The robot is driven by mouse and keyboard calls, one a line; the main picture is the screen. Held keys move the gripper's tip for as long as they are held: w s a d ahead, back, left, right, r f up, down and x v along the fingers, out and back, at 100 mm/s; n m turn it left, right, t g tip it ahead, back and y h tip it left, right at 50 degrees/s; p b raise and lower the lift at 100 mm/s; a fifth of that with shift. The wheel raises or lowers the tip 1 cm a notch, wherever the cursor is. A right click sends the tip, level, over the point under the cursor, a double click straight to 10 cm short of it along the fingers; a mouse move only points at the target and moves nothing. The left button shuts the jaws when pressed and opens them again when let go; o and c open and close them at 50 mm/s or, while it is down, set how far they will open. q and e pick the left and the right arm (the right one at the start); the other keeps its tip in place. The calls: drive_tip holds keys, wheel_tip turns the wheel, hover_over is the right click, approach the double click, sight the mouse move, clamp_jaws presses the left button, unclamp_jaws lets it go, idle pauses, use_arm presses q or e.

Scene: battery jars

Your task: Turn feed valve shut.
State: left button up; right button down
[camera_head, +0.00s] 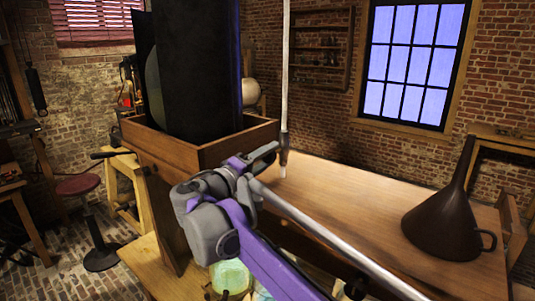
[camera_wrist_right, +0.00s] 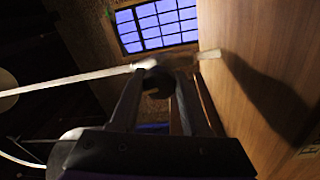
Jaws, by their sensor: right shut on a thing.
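In the right wrist view the tube (camera_wrist_right: 70,81) runs in from the left to a dark round piece (camera_wrist_right: 157,80), which appears to be the feed valve. My right gripper (camera_head: 272,152) reaches the tube from the front, near its lower end. In the right wrist view its fingers (camera_wrist_right: 156,92) are closed around the dark piece. The valve's handle and its angle cannot be made out. My left gripper is not in view.
A wooden box (camera_head: 190,153) holding tall black slabs (camera_head: 200,70) stands left of the tube. A dark brown funnel (camera_head: 445,225) rests on the wooden table (camera_head: 350,200) at the right. Greenish glass (camera_head: 230,277) shows below my right arm. The tabletop between tube and funnel is clear.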

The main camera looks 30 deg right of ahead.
drive_tip(key=shift+r+m, duration=0.15)
drive_tip(key=shift+m, duration=0.75)
drive_tip(key=shift+m, duration=0.3)
drive_tip(key=shift+c, duration=2)
unclamp_jaws()
drive_tip(key=shift+a, duration=0.1)
drive_tip(key=shift+s+a+f, duration=0.15)
drive_tip(key=shift+a+f, duration=0.05)
drive_tip(key=shift+a, duration=0.15)
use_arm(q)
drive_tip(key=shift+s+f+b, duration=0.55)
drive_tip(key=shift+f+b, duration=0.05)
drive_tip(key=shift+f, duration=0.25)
use_arm(e)
drive_tip(key=v, duration=0.9)
drive_tip(key=shift+a, duration=0.35)
